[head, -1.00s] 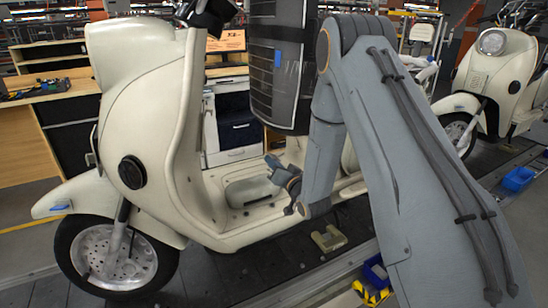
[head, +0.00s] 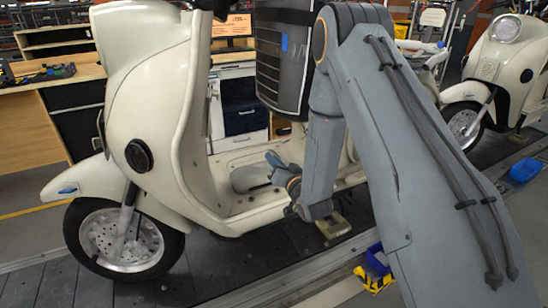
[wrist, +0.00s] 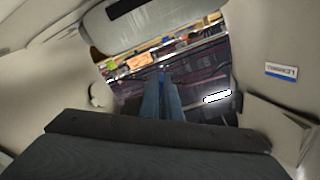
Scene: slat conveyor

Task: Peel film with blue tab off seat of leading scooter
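The leading scooter (head: 140,95) is cream and stands side-on in the head view. Behind its leg shield a dark ribbed, upright shape (head: 268,85), seemingly its seat, carries a small blue tab (head: 284,42). My arm covers its right side, and the film's edges cannot be made out. Another blue patch (head: 69,189) is on the front fender. My gripper (head: 273,162) is below the ribbed shape, above the footboard, apart from the tab. The tab is not discernible there.
A second cream scooter (head: 505,60) stands behind at right. Blue bins (head: 525,170) and a yellow-black item (head: 373,280) lie by the conveyor (head: 225,265). A workbench (head: 40,130) stands at left. Cream panels with a label (wrist: 280,71) flank the wrist view.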

